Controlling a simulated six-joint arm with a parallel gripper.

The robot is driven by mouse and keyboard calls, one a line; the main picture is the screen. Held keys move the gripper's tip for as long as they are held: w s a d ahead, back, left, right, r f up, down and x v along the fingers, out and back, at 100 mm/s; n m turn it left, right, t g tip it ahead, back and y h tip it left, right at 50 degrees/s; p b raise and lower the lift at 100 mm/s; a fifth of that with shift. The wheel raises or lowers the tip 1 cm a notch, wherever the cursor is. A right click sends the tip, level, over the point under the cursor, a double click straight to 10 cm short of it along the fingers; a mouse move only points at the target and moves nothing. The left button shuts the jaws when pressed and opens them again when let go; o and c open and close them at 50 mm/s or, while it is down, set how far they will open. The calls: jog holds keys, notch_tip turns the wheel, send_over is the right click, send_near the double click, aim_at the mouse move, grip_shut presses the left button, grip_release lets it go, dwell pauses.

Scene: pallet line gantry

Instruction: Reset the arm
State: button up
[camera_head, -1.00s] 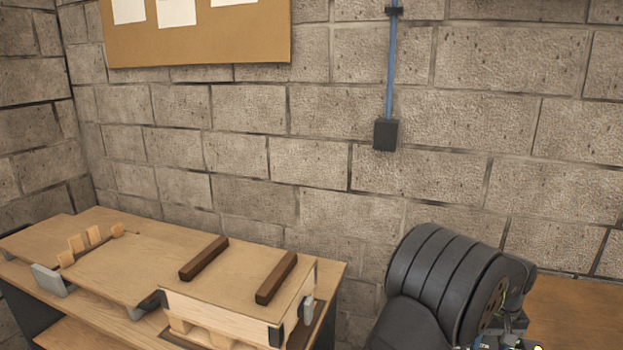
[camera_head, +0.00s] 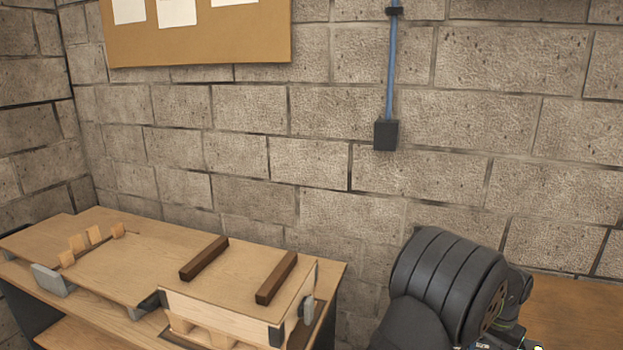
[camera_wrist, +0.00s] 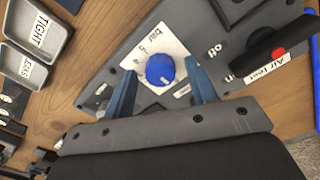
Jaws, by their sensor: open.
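My gripper (camera_wrist: 163,88) shows in the wrist view with its two blue fingers spread apart and nothing held between them. Beyond the fingertips is a blue round knob (camera_wrist: 160,70) on a white label plate, set on a grey panel (camera_wrist: 122,58). The knob appears between the fingers, but I cannot tell how far it is from them. In the head view only my dark arm shows at the lower right; the gripper is out of that picture.
A panel part labelled "Air test" (camera_wrist: 267,68) has a black handle and red button. Grey trays marked "TIGHT" (camera_wrist: 40,30) and "LEAKS" (camera_wrist: 24,65) lie left on the wooden table (camera_wrist: 95,22). A wooden bench (camera_head: 140,235) holds a pallet with two dark bars (camera_head: 276,278).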

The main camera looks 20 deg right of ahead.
jog(key=m, duration=0.8)
dwell(0.4)
jog(key=o, duration=1.1)
jog(key=shift+c, duration=0.2)
jog(key=w+a+r+n+t+h, duration=0.1)
jog(key=w+a+r+n+h, duration=0.1)
jog(key=r+n, duration=0.7)
jog(key=w+a+r+n+h, duration=0.15)
jog(key=r+n, duration=0.25)
jog(key=r, duration=0.9)
jog(key=s+x, duration=0.1)
jog(key=x, duration=0.9)
jog(key=shift+w+d+h, duration=0.25)
jog(key=shift+w+h, duration=0.2)
jog(key=shift+r, duration=0.1)
